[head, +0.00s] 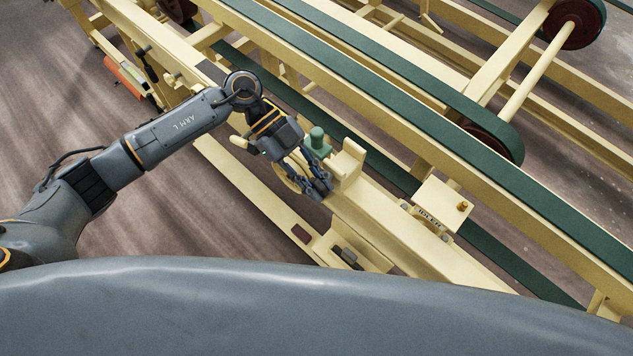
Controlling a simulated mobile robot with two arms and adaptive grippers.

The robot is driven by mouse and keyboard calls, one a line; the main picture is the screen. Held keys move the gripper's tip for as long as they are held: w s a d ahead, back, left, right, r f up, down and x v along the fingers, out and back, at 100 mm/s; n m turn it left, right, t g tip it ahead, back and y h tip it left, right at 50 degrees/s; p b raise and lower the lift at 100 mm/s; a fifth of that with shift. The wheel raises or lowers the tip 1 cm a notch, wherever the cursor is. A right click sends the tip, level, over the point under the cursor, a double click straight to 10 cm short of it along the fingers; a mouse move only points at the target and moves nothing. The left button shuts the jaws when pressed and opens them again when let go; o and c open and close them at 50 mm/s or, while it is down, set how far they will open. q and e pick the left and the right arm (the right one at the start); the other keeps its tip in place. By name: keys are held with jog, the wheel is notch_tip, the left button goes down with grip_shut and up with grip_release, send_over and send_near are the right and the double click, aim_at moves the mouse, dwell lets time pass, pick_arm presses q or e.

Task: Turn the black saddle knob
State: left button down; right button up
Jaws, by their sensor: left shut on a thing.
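My left gripper (316,186) reaches in from the left and points down at the cream saddle block (347,163) on the machine's near rail. Its fingers are closed beside the block, on its left side. They are shut on a small dark part that I take to be the black saddle knob; the fingers hide nearly all of it, so its turn angle cannot be read. A green cylindrical part (317,140) stands just behind the fingers. My right gripper is not in view.
Long cream beams with green belts (440,130) run diagonally behind the gripper. A cream plate with a small brass knob (462,206) sits to the right, beside a lettered block (430,218). Brown floor (150,225) lies open at left.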

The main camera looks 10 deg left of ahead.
pick_arm(q)
jog(key=shift+w, duration=0.1)
dwell(0.3)
jog(key=c, duration=1.5)
grip_release()
jog(key=v, duration=1.2)
jog(key=shift+a+f, duration=0.15)
jog(key=shift+a, duration=0.05)
